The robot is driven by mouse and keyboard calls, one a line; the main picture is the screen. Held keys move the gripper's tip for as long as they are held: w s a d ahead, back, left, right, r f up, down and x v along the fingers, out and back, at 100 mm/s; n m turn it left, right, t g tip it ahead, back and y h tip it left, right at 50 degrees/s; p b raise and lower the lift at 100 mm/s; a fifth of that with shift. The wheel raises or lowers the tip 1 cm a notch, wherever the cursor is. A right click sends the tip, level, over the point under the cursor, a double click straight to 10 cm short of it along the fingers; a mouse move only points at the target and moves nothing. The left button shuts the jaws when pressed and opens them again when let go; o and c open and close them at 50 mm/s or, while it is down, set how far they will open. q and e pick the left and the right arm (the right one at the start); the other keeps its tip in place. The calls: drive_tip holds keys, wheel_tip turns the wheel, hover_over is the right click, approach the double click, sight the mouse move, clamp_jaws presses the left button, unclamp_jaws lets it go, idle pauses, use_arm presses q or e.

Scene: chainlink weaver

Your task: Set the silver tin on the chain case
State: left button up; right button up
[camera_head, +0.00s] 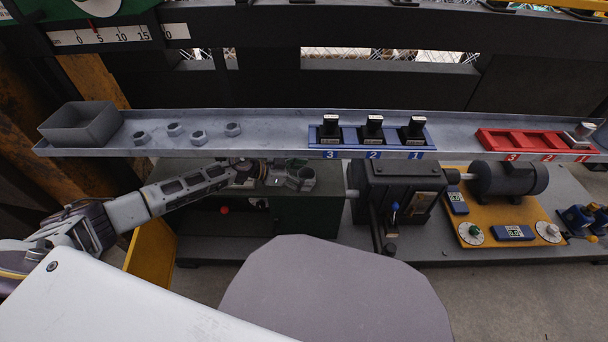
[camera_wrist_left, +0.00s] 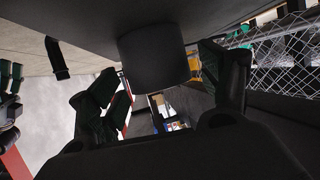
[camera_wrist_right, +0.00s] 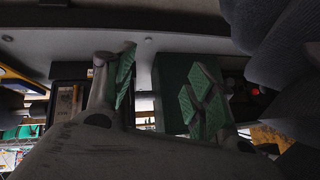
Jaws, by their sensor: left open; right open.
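A green case (camera_head: 325,209), which I take for the chain case, stands under the shelf. A grey rounded thing (camera_head: 301,179), perhaps the silver tin, is on its top near the right end; its outline is unclear. My left gripper (camera_head: 274,177) reaches in from the left over the case top and is open. In the left wrist view, a dark, shadowed cylinder (camera_wrist_left: 155,56) is between and beyond the open left fingers (camera_wrist_left: 162,95); I cannot tell if they touch it. My right gripper (camera_wrist_right: 160,90) is open and empty, with green finger pads, in the right wrist view.
The long grey shelf (camera_head: 270,142) overhangs the case. It holds a grey bin (camera_head: 80,128), several nuts, a blue rack (camera_head: 347,138) with black blocks, and a red rack (camera_head: 497,139). A black gearbox (camera_head: 400,180) and motor (camera_head: 510,179) stand to the right.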

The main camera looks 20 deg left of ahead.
use_arm(q)
drive_tip(key=shift+r, duration=0.15)
use_arm(e)
drive_tip(key=shift+s+f, duration=0.15)
use_arm(q)
drive_tip(key=shift+s+a+r, duration=0.25)
drive_tip(key=shift+a, duration=0.25)
drive_tip(key=p+v, duration=0.3)
drive_tip(key=v, duration=0.6)
drive_tip(key=shift+p+v, duration=0.45)
drive_tip(key=shift+v, duration=0.45)
use_arm(e)
drive_tip(key=shift+g+h, duration=0.4)
drive_tip(key=shift+d+r, duration=0.15)
drive_tip(key=shift+r, duration=0.8)
drive_tip(key=shift+d+r, duration=0.2)
drive_tip(key=shift+r, duration=0.8)
drive_tip(key=shift+d+r, duration=0.15)
drive_tip(key=shift+r, duration=0.8)
